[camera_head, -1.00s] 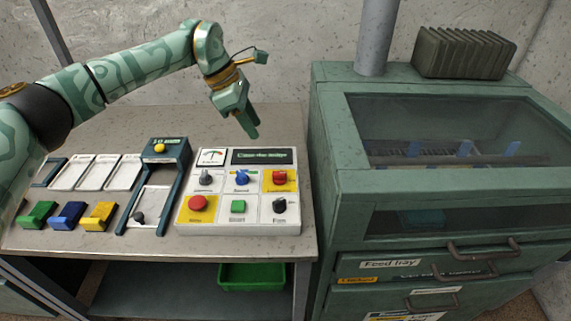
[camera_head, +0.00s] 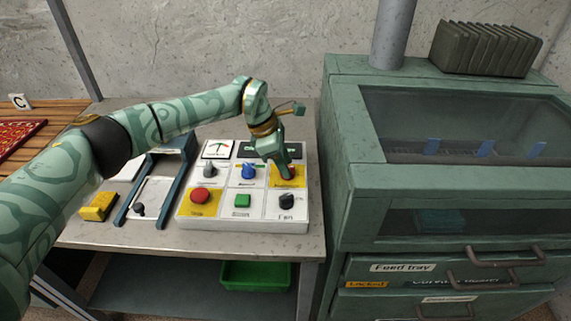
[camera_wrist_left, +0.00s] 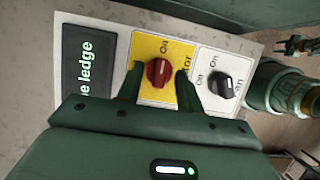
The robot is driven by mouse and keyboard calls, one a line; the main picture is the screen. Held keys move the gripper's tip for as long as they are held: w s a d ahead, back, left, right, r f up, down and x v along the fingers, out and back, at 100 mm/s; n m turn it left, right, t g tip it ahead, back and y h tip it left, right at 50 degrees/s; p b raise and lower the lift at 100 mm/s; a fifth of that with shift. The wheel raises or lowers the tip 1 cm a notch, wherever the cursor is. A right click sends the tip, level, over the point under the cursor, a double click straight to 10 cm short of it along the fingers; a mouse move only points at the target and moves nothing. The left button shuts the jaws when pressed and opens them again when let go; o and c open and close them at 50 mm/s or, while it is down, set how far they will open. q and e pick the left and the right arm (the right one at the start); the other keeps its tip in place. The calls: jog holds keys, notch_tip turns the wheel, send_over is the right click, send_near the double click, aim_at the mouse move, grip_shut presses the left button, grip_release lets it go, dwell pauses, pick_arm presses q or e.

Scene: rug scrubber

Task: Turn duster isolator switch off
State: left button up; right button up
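The duster isolator switch looks to be the red rotary knob (camera_head: 291,172) on a yellow plate at the panel's upper right; its label is partly covered, with only "tor" and "On" readable in the left wrist view. There the red knob (camera_wrist_left: 158,73) carries a pale pointer line. My left gripper (camera_head: 277,172) is open and down at the knob, with a fingertip on each side of it; I cannot tell whether they touch it.
A green cabinet (camera_head: 340,200) stands close on the right.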

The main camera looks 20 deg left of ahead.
pick_arm(q)
jog(key=shift+d+f, duration=0.1)
jog(key=shift+f, duration=0.05)
jog(key=shift+c, duration=0.3)
pick_arm(e)
jog(key=shift+s, duration=0.1)
pick_arm(q)
grip_shut()
pick_arm(e)
jog(key=shift+r, duration=0.15)
